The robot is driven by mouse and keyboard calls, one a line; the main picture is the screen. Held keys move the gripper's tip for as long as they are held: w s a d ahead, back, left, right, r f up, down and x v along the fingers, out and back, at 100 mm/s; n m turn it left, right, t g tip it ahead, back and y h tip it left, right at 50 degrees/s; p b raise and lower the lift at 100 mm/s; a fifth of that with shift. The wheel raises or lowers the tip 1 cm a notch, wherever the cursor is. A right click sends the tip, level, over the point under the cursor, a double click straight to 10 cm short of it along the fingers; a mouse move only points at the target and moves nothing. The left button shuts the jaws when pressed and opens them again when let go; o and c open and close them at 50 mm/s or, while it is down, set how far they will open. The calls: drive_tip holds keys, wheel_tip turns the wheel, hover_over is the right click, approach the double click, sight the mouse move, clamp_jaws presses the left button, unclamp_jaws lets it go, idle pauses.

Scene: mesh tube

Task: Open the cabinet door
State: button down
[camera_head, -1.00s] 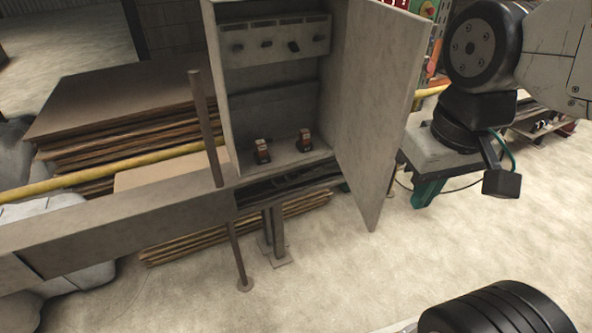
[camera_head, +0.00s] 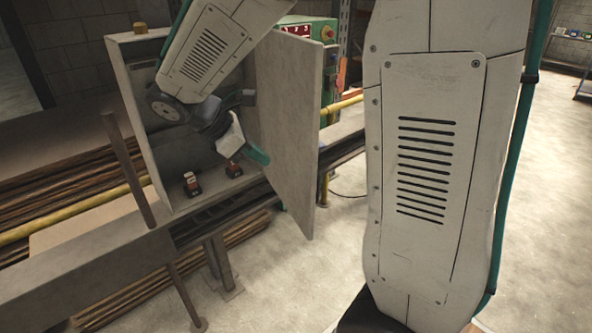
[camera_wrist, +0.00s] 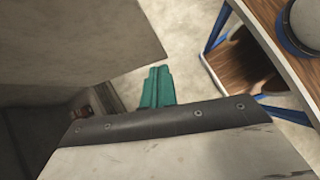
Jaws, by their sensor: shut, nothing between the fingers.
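The grey metal cabinet (camera_head: 128,62) stands with its front uncovered. Its door (camera_head: 290,125) is hinged on the right and stands swung well out from the opening. My gripper (camera_head: 258,154) has teal fingers and is in front of the opening, on the inner side of the door, close to its inner face. I cannot tell whether it touches the door. In the wrist view the teal fingers (camera_wrist: 157,88) are together and empty, with a grey panel that looks like the door (camera_wrist: 85,40) at upper left. My arm hides the cabinet's upper interior.
Two small red-and-black devices (camera_head: 192,184) sit on the cabinet floor. A thin upright post (camera_head: 128,170) and a long beam (camera_head: 80,260) stand at the left. A yellow rail (camera_head: 80,210) runs behind. A wooden-topped bench (camera_wrist: 275,30) with blue legs shows in the wrist view.

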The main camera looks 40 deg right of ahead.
drive_tip(key=w+f+n, duration=0.1)
drive_tip(key=w, duration=0.1)
approach(307, 176)
wheel_tip(307, 176, down, 4)
drive_tip(key=d, duration=0.1)
drive_tip(key=s+d, duration=0.1)
drive_tip(key=shift+d+f+h, duration=0.25)
drive_tip(key=shift+d+h, duration=0.05)
drive_tip(key=shift+h, duration=0.1)
drive_tip(key=shift+s+d+n, duration=0.1)
drive_tip(key=shift+d+n, duration=0.2)
drive_tip(key=shift+d, duration=0.1)
